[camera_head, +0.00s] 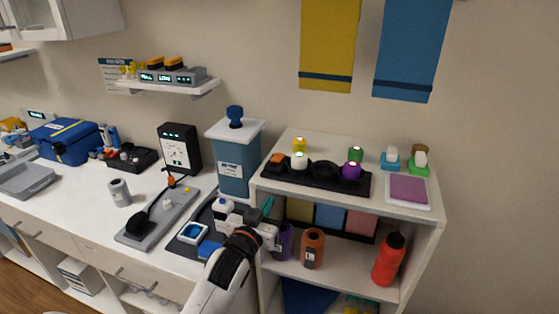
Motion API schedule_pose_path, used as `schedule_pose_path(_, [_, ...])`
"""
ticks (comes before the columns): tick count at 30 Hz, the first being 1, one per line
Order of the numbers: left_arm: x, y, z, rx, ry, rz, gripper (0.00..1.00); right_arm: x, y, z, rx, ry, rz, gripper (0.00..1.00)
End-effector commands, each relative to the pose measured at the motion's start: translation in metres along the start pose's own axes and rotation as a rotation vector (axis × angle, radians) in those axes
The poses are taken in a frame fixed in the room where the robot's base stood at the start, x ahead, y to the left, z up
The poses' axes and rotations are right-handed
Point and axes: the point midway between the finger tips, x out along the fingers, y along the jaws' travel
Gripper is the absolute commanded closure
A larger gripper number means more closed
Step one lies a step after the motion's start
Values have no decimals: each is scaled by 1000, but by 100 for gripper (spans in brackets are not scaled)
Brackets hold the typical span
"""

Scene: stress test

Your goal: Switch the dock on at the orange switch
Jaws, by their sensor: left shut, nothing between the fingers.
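A long black dock (325,176) stands on top of the white shelf unit at the right. An orange switch-like block (277,159) sits at its left end. White, yellow, green and purple pieces stand in or behind the dock, some with small green-lit tops. My left gripper (273,234) is shut and empty, in front of the shelf unit's left side, below and in front of the orange switch. Its fingertips are small and partly merge with things behind. My right gripper is not in view.
A purple notepad on a white tray (408,205) lies right of the dock. Purple, orange (313,250) and red (388,260) bottles stand on the shelf below. A tall blue container (236,165) stands left of the dock. A grey base (150,222) lies on the counter.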

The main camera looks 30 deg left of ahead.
Motion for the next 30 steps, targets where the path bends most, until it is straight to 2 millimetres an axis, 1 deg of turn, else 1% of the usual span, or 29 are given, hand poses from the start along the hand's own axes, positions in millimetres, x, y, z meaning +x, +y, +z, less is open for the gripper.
schedule_pose_path(1, [-3, 5, 26, -7, -63, 10, 100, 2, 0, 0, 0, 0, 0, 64])
schedule_pose_path(3, [-7, 10, 53, -14, -129, 20, 100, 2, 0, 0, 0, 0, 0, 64])
schedule_pose_path(6, [-12, 16, 80, -23, -204, 30, 100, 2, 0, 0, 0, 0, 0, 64])
schedule_pose_path(9, [-15, 18, 93, -26, -240, 34, 100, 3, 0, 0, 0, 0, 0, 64])
schedule_pose_path(12, [-16, 19, 96, -27, -249, 34, 100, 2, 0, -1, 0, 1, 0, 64])
schedule_pose_path(19, [-15, 19, 95, -27, -247, 34, 100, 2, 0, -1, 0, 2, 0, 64])
schedule_pose_path(22, [-12, 19, 97, -27, -247, 34, 100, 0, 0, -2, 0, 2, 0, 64])
schedule_pose_path(26, [3, 19, 102, -27, -247, 33, 100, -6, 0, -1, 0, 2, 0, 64])
schedule_pose_path(30, [30, 21, 111, -27, -247, 34, 100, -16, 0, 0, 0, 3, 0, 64])
